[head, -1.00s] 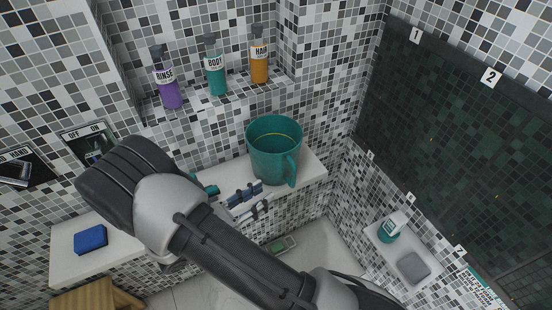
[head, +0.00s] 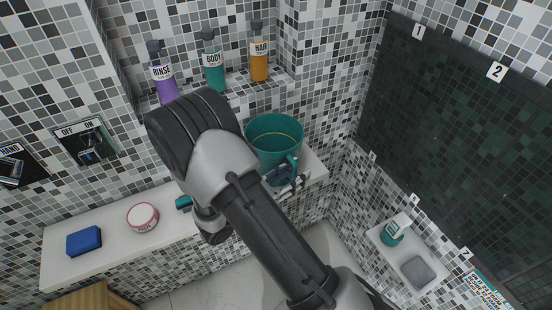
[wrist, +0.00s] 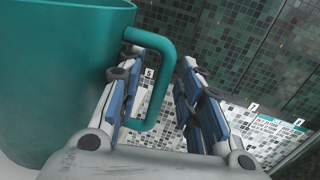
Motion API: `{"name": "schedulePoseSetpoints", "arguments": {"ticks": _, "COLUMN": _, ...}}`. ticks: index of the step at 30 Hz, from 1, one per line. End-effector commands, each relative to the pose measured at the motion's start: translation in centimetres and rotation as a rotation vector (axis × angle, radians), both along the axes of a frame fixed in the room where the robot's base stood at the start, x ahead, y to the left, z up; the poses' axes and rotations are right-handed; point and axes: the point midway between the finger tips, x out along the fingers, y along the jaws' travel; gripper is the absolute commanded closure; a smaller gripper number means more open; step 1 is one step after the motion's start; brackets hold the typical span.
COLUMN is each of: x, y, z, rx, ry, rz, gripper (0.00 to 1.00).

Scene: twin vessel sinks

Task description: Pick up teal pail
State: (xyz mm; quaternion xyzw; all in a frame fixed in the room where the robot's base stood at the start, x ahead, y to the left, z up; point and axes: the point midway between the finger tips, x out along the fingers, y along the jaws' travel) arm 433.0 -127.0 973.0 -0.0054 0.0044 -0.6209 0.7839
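The teal pail (head: 275,150) stands upright on the white ledge below the bottle shelf in the head view. It fills the left of the wrist view (wrist: 50,80). Its handle (wrist: 165,75) faces my gripper. My gripper (head: 287,172) is at the handle side of the pail, partly hidden behind my arm. In the wrist view my gripper (wrist: 160,85) is open, with blue-padded fingers. The handle's outer bar shows between the two fingers, nearer the left one. I cannot tell whether either finger touches it.
Rinse (head: 163,80), body (head: 213,65) and hair (head: 259,55) bottles stand on the shelf behind. A blue sponge (head: 84,241) and a round pink-rimmed tub (head: 142,217) lie on the ledge at left. A teal dispenser (head: 393,232) and grey sponge (head: 415,270) are at right.

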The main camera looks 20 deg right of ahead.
Motion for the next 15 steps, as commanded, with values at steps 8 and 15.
{"name": "schedulePoseSetpoints", "arguments": {"ticks": 8, "x": 0.00, "y": 0.04, "z": 0.04, "rx": 0.000, "ry": 0.000, "rz": 0.000, "gripper": 0.75}}
{"name": "schedulePoseSetpoints", "arguments": {"ticks": 15, "x": 0.00, "y": 0.05, "z": 0.04, "rx": 0.000, "ry": 0.000, "rz": 0.000, "gripper": 0.91}}
